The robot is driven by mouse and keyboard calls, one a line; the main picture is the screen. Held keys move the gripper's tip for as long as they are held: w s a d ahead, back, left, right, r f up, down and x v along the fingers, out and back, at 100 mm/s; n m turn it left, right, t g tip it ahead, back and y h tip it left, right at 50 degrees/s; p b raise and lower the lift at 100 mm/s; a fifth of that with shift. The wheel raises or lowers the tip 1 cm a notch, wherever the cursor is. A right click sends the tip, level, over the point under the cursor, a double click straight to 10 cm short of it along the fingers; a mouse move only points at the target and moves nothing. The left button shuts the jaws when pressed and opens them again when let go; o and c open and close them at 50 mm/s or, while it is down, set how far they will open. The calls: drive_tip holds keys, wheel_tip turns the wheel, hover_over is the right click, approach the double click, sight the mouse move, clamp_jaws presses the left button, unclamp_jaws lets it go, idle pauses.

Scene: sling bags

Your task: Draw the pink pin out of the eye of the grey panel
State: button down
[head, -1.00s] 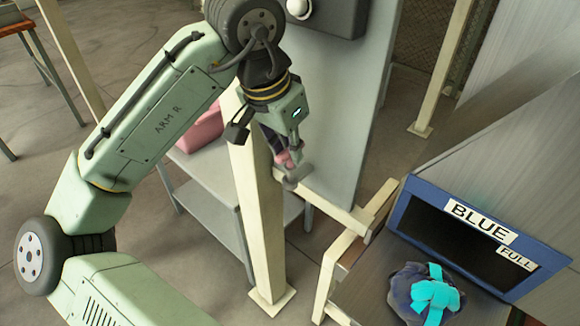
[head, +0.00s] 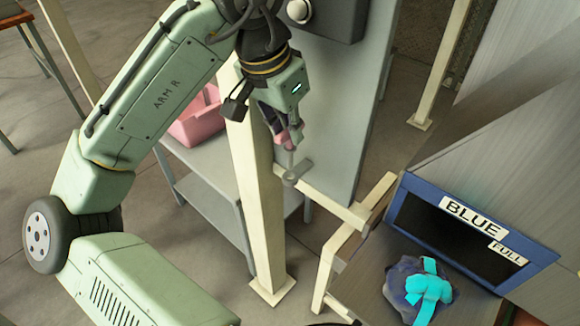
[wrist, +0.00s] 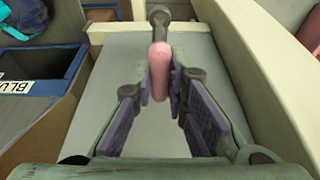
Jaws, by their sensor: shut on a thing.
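The pink pin (head: 283,139) is upright in my gripper (head: 287,130), with its grey shank showing below the pink grip. The eye (head: 290,178) is a grey ring on a bracket at the lower edge of the grey panel (head: 335,110). The shank reaches down to the eye; I cannot tell how much of it is still inside. In the wrist view the pink grip of the pin (wrist: 160,70) is between the two fingers of my gripper (wrist: 161,84), and the eye (wrist: 159,15) shows beyond it.
A cream post (head: 258,200) stands close left of the eye. A pink bin (head: 196,118) sits on a grey shelf (head: 200,160) behind. At the right, a blue-framed bin marked BLUE (head: 395,212) has a dark bag with cyan straps (head: 415,285) before it.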

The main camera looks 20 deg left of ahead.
drive_tip(key=shift+r, duration=0.5)
